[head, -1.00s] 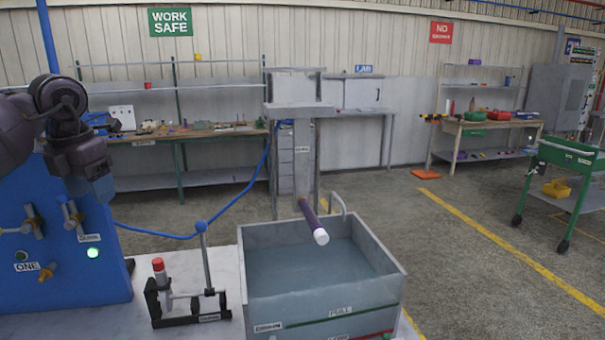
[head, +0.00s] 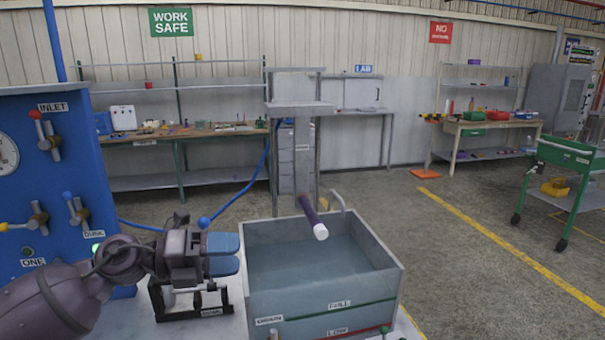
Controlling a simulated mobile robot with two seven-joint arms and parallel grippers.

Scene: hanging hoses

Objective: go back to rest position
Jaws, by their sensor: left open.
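My left gripper (head: 226,254) shows at the lower left of the head view. Its two blue fingers point right, with a gap between them and nothing held. It is over the black stand (head: 196,311) and close to the left wall of the water tank (head: 323,318); I cannot tell whether it touches. The arm covers part of the stand and the lower part of the blue panel (head: 75,165). My right gripper is not in view.
A purple hose with a white end (head: 312,217) hangs over the tank. A blue hose (head: 245,186) with a blue ball (head: 204,222) runs behind my gripper. Workbenches line the back wall. The floor at right is clear up to a green cart (head: 562,168).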

